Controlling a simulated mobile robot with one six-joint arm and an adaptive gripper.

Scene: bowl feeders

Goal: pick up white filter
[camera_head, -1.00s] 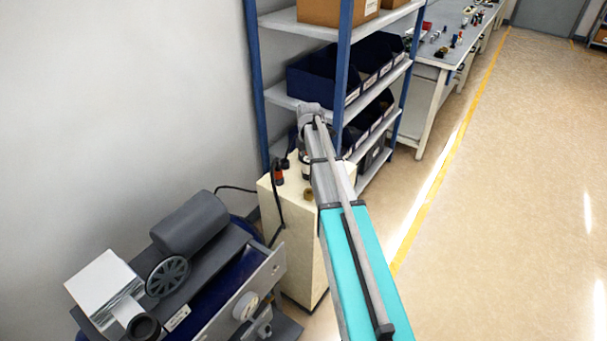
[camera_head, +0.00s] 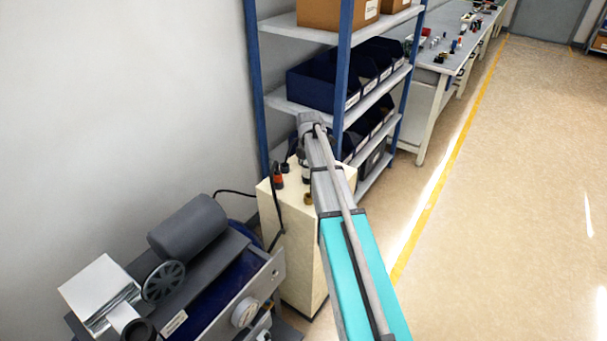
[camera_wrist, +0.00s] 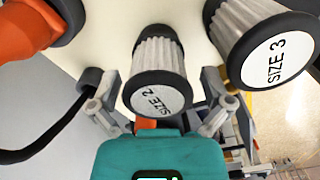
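In the wrist view, a white pleated filter (camera_wrist: 158,62) with black end caps and the label "SIZE 2" lies between the two fingers of my gripper (camera_wrist: 160,98). The fingers are apart, one on each side of it, and I see no clear contact. A larger white pleated filter (camera_wrist: 262,45) labelled "SIZE 3" stands to the right, close to the right finger. In the head view, my arm reaches over the cream cabinet, and its end hides part of the cabinet top.
The cream cabinet (camera_head: 297,243) has an orange-and-black part (camera_head: 278,176) and a black cable on top. A motor machine (camera_head: 188,228) stands at lower left. A blue shelf rack (camera_head: 343,75) with dark bins is behind. The floor (camera_head: 510,180) at right is clear.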

